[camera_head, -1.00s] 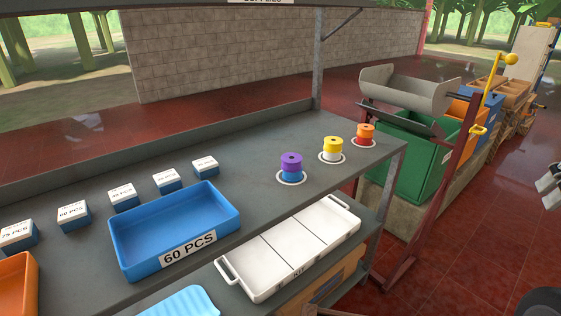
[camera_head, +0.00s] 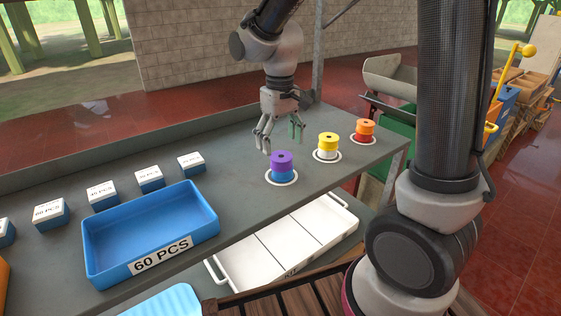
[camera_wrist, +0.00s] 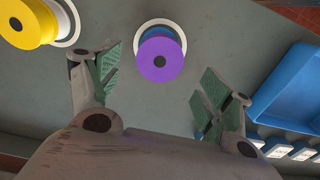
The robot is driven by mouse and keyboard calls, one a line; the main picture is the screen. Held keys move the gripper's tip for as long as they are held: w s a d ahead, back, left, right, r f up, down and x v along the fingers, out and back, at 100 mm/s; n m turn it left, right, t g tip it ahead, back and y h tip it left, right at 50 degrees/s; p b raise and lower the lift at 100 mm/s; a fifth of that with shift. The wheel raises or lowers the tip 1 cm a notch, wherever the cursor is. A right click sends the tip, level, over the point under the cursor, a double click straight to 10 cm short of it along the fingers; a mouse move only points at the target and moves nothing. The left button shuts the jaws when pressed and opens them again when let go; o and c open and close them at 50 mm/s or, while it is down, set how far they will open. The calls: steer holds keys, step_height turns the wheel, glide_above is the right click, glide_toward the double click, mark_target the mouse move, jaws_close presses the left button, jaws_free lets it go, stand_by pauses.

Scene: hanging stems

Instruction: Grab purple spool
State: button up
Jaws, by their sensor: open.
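The purple spool (camera_head: 281,160) sits on top of a blue spool (camera_head: 282,174) inside a white ring on the grey shelf. It also shows in the wrist view (camera_wrist: 160,60), ahead of the fingers and between their lines. My gripper (camera_head: 281,148) is open and empty, pointing down, behind and above the purple spool in the head view. In the wrist view the two green-padded fingers (camera_wrist: 157,82) are spread wide, with the spool beyond their tips and apart from them.
A yellow spool on a white one (camera_head: 328,143) and an orange spool on a red one (camera_head: 364,130) stand to the right. A blue tray (camera_head: 150,262) and several small boxes (camera_head: 149,178) are to the left. A white kit tray (camera_head: 342,226) lies on a lower level.

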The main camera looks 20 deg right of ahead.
mark_target(281, 156)
step_height(281, 156, down, 5)
steer(key=shift+s+f, duration=0.1)
steer(key=shift+s, duration=0.05)
steer(key=shift+d, duration=0.1)
steer(key=c, duration=1.1)
